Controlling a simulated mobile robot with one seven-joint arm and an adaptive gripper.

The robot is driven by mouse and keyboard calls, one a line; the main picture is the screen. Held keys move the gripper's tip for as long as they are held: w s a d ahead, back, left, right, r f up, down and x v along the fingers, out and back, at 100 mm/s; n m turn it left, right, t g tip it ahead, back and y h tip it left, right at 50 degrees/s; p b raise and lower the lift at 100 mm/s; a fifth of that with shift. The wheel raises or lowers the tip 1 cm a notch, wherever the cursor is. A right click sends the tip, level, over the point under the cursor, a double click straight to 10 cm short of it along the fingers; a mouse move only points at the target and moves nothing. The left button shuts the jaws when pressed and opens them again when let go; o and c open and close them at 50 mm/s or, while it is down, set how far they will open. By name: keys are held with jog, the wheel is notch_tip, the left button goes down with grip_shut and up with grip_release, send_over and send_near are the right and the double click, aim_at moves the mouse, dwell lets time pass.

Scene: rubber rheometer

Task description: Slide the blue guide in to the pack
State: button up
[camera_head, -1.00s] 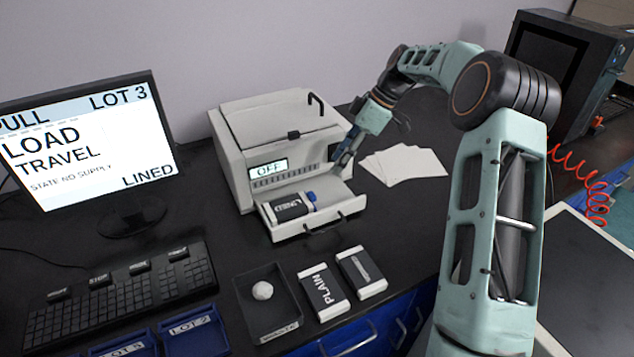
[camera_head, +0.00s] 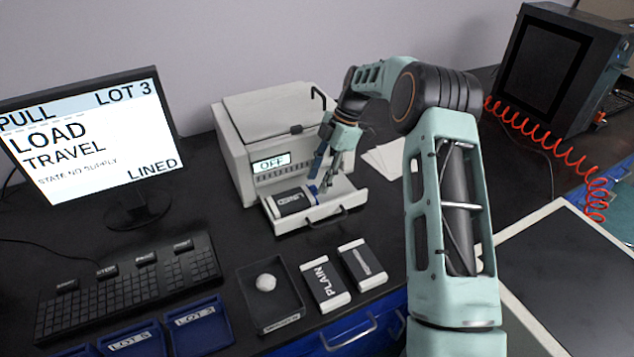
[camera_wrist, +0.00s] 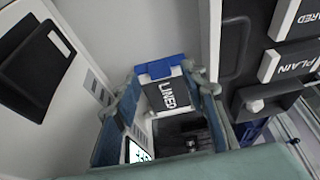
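The LINED pack (camera_head: 292,201), black with white ends, lies in the instrument's pulled-out drawer (camera_head: 345,203). The blue guide (camera_head: 313,190) sits at the pack's right end. In the wrist view the blue guide (camera_wrist: 166,67) is across the end of the pack (camera_wrist: 172,96). My gripper (camera_head: 325,184) is over the drawer by the guide. In the wrist view my gripper (camera_wrist: 165,82) has its fingers apart, one on each side of the guide and pack end. I cannot tell whether a finger touches the guide.
The white instrument (camera_head: 272,125) reads OFF. A dark tray (camera_head: 248,296) with a pale lump, a PLAIN pack (camera_head: 325,284) and another pack (camera_head: 362,265) lie in front. White sheets (camera_head: 385,158) are to the right. The monitor (camera_head: 92,140) and keyboard (camera_head: 125,283) stand left.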

jog(key=shift+x, duration=0.95)
jog(key=shift+c, duration=0.3)
grip_shut()
